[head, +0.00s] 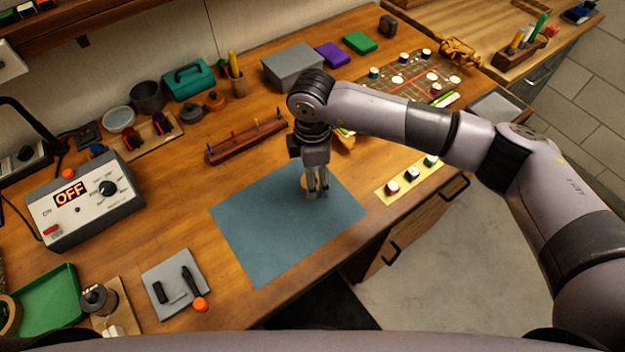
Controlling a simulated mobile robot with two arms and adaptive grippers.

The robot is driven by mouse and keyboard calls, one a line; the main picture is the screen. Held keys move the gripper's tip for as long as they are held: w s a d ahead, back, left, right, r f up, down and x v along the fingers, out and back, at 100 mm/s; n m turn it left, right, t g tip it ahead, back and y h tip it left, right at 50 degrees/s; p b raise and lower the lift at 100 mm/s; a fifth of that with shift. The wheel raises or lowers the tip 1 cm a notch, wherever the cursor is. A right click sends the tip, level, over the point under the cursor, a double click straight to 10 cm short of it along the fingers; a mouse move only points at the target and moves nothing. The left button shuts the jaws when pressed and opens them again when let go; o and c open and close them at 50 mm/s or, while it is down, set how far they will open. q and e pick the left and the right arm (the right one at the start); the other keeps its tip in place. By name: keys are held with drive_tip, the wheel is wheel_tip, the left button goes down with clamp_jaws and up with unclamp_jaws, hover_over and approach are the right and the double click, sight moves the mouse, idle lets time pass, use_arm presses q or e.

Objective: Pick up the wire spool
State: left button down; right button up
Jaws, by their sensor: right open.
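My right gripper (314,194) points straight down over the blue-grey mat (265,235), with its fingers apart. A small tan, round-looking object (306,184), possibly the wire spool, shows at the fingers near the mat's upper right part. The fingers partly hide it, and I cannot tell whether they touch it. Small round pieces with white tops (392,187) stand in a row on a yellow strip (402,192) to the right of the mat. My left gripper is out of view.
A power supply box reading OFF (85,205) stands at the left. A wooden rack with pegs (245,140) lies behind the mat, with a grey box (292,68) farther back. A grey tool pad (175,285) lies at front left. Most of the mat is clear.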

drive_tip(key=shift+f+p, duration=0.35)
drive_tip(key=shift+f, duration=1.25)
drive_tip(key=shift+c, duration=0.2)
drive_tip(key=c, duration=1.3)
drive_tip(key=shift+r, duration=0.1)
